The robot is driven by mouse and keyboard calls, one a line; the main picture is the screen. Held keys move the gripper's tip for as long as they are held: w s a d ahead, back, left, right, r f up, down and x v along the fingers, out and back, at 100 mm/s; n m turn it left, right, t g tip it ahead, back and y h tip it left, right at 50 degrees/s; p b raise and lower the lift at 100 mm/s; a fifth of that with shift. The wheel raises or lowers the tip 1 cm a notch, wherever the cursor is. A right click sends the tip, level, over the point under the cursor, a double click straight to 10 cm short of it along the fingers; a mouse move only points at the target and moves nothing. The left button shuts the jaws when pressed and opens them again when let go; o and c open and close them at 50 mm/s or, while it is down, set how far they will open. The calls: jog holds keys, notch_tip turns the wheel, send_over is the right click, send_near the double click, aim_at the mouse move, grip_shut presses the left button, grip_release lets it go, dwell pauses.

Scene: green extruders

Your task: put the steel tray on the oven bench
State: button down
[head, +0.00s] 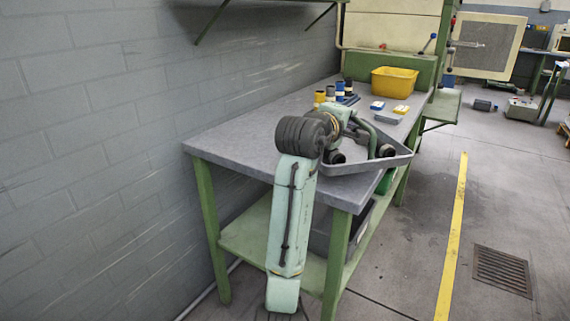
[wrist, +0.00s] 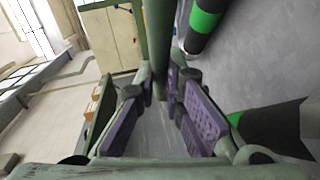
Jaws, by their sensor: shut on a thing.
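The steel tray (head: 397,161) is a shallow grey tray with a raised rim, at the near right corner of the bench in the head view. It juts past the bench's right edge, and my arm hides part of it. I cannot tell whether it touches the bench top. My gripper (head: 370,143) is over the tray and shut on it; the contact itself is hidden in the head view. In the wrist view the purple finger pads of my gripper (wrist: 160,110) stand either side of a narrow greenish bar. The grey-topped bench (head: 235,135) has green legs and a lower shelf.
A yellow bin (head: 394,81), several small bottles (head: 331,94) and a small grey tray (head: 388,117) stand farther back on the bench. A block wall (head: 90,130) bounds the left. A beige cabinet door (head: 485,45) stands open behind.

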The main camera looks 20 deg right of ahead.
jog(key=a+f+p, duration=0.1)
jog(key=a+f, duration=0.1)
jog(key=a, duration=0.6)
jog(key=a+f+p, duration=0.1)
jog(key=a+f, duration=0.1)
jog(key=a, duration=0.5)
jog(key=shift+a+f, duration=0.3)
jog(key=shift+a, duration=0.05)
jog(key=shift+f, duration=0.1)
jog(key=c, duration=1.7)
grip_release()
jog(key=shift+f, duration=0.1)
